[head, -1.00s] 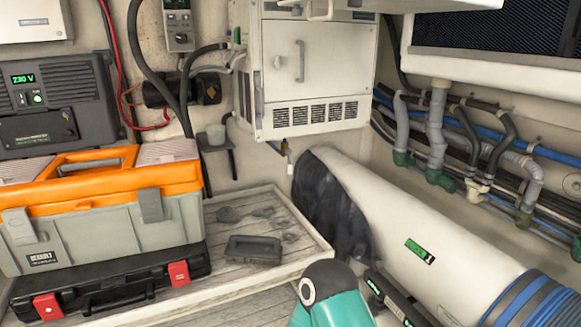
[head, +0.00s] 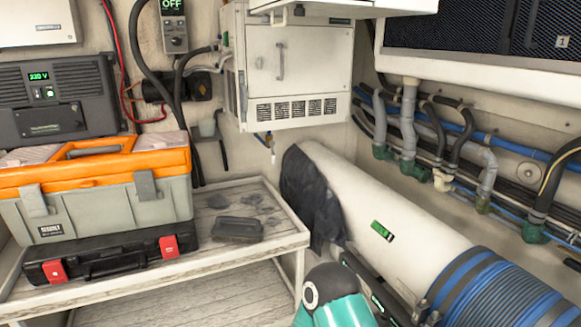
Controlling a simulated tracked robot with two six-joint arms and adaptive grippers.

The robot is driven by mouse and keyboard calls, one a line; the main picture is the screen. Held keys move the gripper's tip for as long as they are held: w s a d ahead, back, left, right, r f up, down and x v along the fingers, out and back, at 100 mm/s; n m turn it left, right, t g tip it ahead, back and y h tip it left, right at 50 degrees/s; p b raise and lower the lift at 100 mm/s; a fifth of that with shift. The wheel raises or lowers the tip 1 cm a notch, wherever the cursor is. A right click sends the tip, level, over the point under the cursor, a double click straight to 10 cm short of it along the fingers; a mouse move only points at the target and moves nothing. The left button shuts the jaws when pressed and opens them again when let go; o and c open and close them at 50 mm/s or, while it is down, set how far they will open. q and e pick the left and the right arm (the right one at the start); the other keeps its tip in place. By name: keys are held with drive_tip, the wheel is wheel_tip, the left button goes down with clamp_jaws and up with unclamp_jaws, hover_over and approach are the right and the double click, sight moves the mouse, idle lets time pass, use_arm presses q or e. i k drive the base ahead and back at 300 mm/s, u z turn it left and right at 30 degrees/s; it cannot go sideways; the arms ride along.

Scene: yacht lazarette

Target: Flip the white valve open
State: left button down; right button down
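A small fitting with brass, blue and white parts (head: 268,142) hangs under the white cabinet, near the corner. It may be the white valve, but it is too small to tell its handle position. A pale beige-white fitting (head: 443,181) sits among the pipes on the right wall; I cannot tell whether it is a valve. A teal and dark link of my arm shows at the bottom middle. Neither gripper is in the frame.
A white cabinet (head: 290,62) hangs on the back wall. An orange-topped toolbox (head: 115,205) and black case (head: 110,262) stand on a low bench (head: 273,240) at left. A large white cylinder (head: 350,200) lies at right, dark cloth (head: 312,197) over its far end.

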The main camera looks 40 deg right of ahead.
sight(271, 143)
drive_tip(key=k, duration=0.55)
drive_tip(key=z, duration=0.8)
drive_tip(key=i, duration=1.5)
drive_tip(key=u, duration=0.9)
